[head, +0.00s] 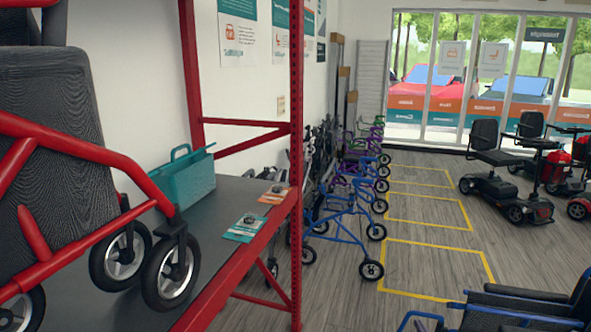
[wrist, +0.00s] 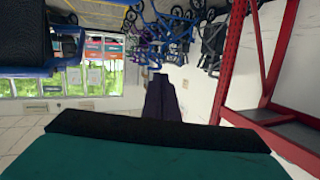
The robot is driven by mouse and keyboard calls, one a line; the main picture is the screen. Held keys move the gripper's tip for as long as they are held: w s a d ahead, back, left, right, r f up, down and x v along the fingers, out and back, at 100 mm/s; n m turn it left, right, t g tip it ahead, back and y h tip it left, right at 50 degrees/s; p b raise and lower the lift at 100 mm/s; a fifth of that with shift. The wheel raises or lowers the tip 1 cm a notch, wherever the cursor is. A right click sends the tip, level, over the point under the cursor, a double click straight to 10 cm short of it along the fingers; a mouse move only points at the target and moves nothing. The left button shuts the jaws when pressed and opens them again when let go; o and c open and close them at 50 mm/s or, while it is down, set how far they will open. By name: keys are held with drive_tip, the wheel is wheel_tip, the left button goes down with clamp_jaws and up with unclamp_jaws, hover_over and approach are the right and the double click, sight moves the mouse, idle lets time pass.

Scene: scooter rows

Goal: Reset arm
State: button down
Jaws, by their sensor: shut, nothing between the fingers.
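My gripper (wrist: 160,77) shows in the wrist view as dark fingers pressed together, rising from a black and teal housing across the bottom. The fingers are shut with nothing between them. They are in the air, clear of the white wall and red rack behind them. The wrist view is upside down, with rollators (wrist: 160,28) hanging from its top edge. My arm and gripper do not show in the head view.
A red-framed shelf (head: 233,199) at left holds a red-framed wheeled chair (head: 60,140), a teal basket (head: 184,182) and two cards. Blue rollators (head: 345,215) stand beyond. Yellow-marked floor bays (head: 432,268) are empty. Scooters (head: 508,180) and a blue wheelchair (head: 520,303) stand right.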

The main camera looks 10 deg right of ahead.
drive_tip(key=w+a+f+g+y, duration=0.1)
drive_tip(key=w+a+f, duration=0.15)
drive_tip(key=a, duration=0.65)
drive_tip(key=w+a+f+g, duration=0.15)
drive_tip(key=a+f, duration=0.25)
drive_tip(key=a, duration=0.6)
drive_tip(key=s+a+f+g+b, duration=0.1)
drive_tip(key=s+a+f+g, duration=0.3)
drive_tip(key=a+f, duration=0.7)
drive_tip(key=s+a+f+g, duration=0.3)
drive_tip(key=s+a, duration=0.1)
drive_tip(key=s, duration=0.6)
drive_tip(key=s+a+f+g, duration=0.4)
drive_tip(key=s+a, duration=0.1)
drive_tip(key=s, duration=0.4)
drive_tip(key=s+a+r+n+g+y, duration=0.1)
drive_tip(key=s+g, duration=0.3)
drive_tip(key=s, duration=0.5)
drive_tip(key=s+a+r+n+g, duration=0.1)
drive_tip(key=s+a+r+g, duration=0.1)
drive_tip(key=s, duration=0.7)
drive_tip(key=shift+s+a+r+n+g+y+b, duration=0.35)
drive_tip(key=shift+a+g, duration=0.2)
drive_tip(key=shift+g, duration=0.4)
drive_tip(key=shift+f, duration=0.1)
